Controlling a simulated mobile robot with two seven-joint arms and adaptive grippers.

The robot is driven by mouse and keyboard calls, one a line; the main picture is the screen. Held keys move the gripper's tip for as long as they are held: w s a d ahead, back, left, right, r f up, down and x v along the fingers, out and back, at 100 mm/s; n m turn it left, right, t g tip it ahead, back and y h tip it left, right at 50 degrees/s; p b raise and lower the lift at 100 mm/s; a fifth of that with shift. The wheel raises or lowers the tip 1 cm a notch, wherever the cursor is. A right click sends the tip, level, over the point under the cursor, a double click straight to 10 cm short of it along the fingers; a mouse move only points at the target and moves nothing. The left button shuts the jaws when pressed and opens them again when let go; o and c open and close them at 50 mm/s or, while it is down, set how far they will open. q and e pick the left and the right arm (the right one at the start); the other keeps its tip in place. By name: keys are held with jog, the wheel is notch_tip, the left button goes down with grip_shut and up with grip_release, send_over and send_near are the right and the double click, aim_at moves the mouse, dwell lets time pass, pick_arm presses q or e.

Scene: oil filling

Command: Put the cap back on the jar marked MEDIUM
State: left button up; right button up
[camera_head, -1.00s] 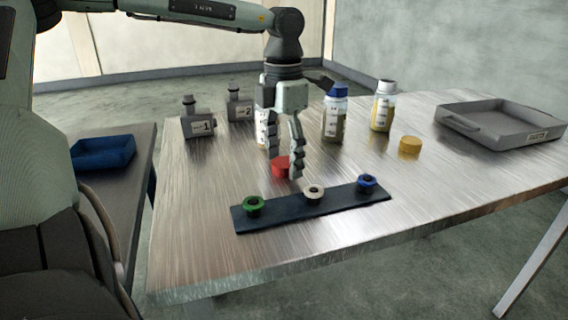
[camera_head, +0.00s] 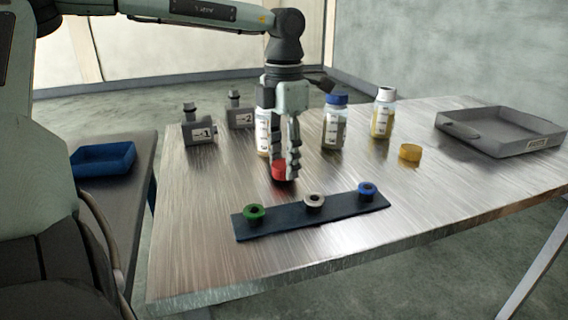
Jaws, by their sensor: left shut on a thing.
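My left gripper (camera_head: 285,174) points down over the table, its fingers closed on a red cap (camera_head: 280,171) at the table top. Three jars stand behind it. One jar (camera_head: 262,140) is partly hidden by the gripper, and its top cannot be seen. The middle jar (camera_head: 334,130) wears a blue cap (camera_head: 337,99). The right jar (camera_head: 382,118) has a pale top and yellowish contents. A yellow cap (camera_head: 410,152) lies on the table in front of the right jar. The jar markings are too small to read. My right gripper is not in view.
A dark strip (camera_head: 334,213) with green, white and blue ringed pieces lies in front of the gripper. Grey containers marked 1 (camera_head: 200,132) and 2 (camera_head: 241,117) stand at the back left. A grey tray (camera_head: 505,143) is at the right. A blue tray (camera_head: 103,158) sits on a side table.

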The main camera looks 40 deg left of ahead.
pick_arm(q)
notch_tip(320, 180, up, 12)
jog(key=shift+f+p, duration=0.1)
jog(key=shift+p, duration=0.3)
notch_tip(320, 180, up, 14)
jog(key=p, duration=0.2)
send_over(284, 164)
jog(key=shift+r, duration=0.5)
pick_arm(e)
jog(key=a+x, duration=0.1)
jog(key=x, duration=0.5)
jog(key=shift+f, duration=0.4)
